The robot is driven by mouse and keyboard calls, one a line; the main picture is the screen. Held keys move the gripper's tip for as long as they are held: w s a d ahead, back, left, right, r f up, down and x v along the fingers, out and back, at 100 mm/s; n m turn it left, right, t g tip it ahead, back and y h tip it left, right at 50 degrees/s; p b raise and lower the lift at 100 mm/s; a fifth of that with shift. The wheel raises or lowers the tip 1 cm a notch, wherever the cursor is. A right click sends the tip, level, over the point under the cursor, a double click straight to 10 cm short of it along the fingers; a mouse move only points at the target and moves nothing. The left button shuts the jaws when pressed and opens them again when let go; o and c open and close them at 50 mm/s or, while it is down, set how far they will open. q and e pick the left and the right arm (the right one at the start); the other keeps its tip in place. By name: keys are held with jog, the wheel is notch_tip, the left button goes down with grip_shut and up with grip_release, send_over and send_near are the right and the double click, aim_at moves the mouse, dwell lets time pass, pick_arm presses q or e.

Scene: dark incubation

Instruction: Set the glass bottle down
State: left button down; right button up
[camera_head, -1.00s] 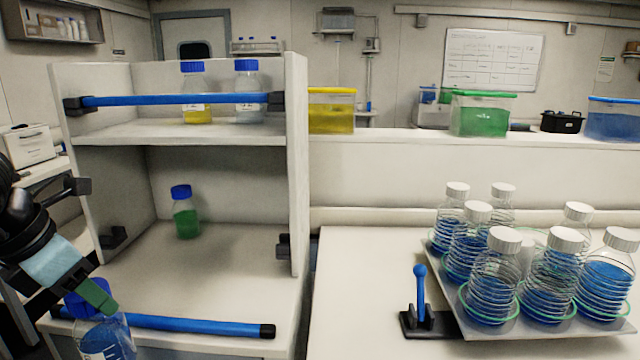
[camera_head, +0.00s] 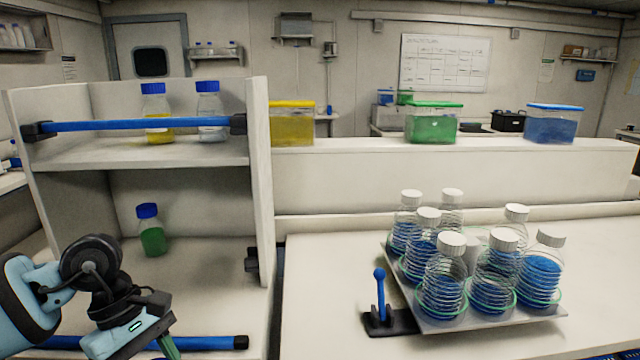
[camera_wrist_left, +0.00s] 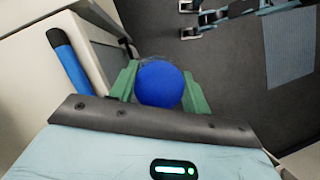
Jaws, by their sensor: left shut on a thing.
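My left gripper (camera_head: 168,346) is at the bottom left of the head view, in front of the shelf unit. In the left wrist view the gripper (camera_wrist_left: 160,92) has its green fingers on either side of a round blue cap (camera_wrist_left: 160,84), shut on the glass bottle. The bottle's body is mostly hidden below the cap, and the bottle is out of the head view. Dark floor shows beyond the cap in the wrist view. My right gripper is not in view.
The shelf unit (camera_head: 262,170) holds a green bottle (camera_head: 152,232) on its lower level and two bottles above, behind a blue bar (camera_head: 140,126). A lower blue bar (camera_head: 205,343) crosses its front.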

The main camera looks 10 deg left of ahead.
pick_arm(q)
jog(key=s+d+f+m+g+y+p, duration=0.2)
jog(key=d+m, duration=0.6)
jog(key=m, duration=0.6)
jog(key=shift+s+d+f+g+y, duration=0.15)
jog(key=shift+f+g+y, duration=0.45)
jog(key=shift+y, duration=0.6)
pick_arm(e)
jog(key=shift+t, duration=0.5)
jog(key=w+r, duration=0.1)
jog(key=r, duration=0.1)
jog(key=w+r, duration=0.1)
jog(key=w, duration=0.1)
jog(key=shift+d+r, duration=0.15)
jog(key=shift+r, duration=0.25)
